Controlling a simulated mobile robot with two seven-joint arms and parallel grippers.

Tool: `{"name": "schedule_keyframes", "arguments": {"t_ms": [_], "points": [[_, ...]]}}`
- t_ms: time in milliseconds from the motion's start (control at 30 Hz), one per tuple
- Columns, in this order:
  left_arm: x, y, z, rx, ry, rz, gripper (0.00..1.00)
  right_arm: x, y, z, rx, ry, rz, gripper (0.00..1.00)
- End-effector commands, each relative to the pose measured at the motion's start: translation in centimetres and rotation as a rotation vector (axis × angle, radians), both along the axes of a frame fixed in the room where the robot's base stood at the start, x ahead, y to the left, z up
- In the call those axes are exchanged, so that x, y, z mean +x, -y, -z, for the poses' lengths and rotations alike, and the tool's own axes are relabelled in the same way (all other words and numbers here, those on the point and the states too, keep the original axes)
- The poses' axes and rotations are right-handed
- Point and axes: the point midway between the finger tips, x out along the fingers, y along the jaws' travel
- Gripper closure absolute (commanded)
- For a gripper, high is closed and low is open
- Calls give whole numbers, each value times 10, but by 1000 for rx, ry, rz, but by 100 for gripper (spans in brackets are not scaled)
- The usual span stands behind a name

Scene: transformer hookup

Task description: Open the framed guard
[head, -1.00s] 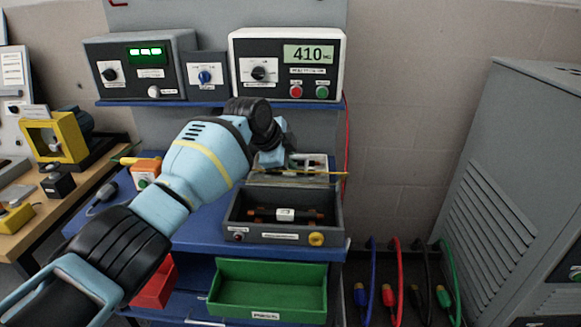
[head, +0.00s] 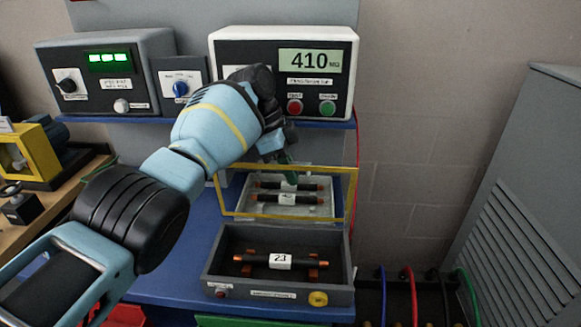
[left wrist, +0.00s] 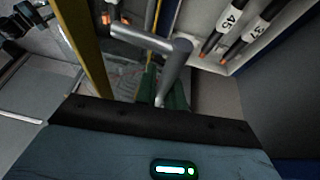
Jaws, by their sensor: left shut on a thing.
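The framed guard (head: 353,195) is a clear panel in a yellow frame. It stands raised above the rear of the open grey box (head: 215,262). In the left wrist view its yellow bar (left wrist: 85,45) runs down the upper left. My left gripper (head: 287,165) is at the guard's top edge. In the left wrist view its green fingers (left wrist: 163,92) are shut on a grey bar handle (left wrist: 177,72). A black rod labelled 23 (head: 279,261) lies in the box. My right gripper is not in view.
A pale tray (head: 330,211) with black rods shows through the guard. The meter reading 410 (head: 225,60) stands on the shelf above. A grey cabinet (head: 530,170) is at the right. Coloured leads (head: 408,290) hang at lower right.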

Motion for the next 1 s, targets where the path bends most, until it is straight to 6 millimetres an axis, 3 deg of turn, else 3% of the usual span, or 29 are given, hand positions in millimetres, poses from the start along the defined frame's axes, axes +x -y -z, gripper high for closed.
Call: {"name": "schedule_keyframes", "arguments": {"t_ms": [433, 467, 600, 1000], "points": [[-2, 0, 3, 3, -17, -1, 100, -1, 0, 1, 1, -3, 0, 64], [-2, 0, 3, 3, -17, -1, 87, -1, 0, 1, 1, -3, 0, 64], [-2, 0, 3, 2, -14, 0, 68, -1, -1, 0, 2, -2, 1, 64], [-1, 0, -3, 1, -12, 0, 67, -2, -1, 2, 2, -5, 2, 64]]}}
